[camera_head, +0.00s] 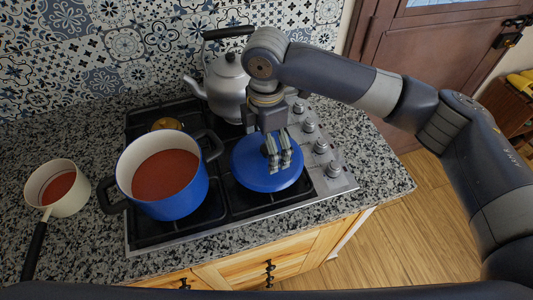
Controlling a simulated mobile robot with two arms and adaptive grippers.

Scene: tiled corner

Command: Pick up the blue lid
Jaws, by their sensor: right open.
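The blue lid (254,175) is a round disc lying on the front right part of the stove, beside the blue pot. My right gripper (278,168) points down over the lid's middle, with its fingers around or just above a dark knob there. The fingers hide part of the lid, and I cannot tell whether they touch it. The right gripper is open. My left gripper is not in view.
A blue pot (182,200) of red sauce stands left of the lid. A silver kettle (226,88) stands behind, close to my right gripper. A small saucepan (70,205) sits on the granite counter (95,255) at the left. Stove knobs (320,146) line the right side.

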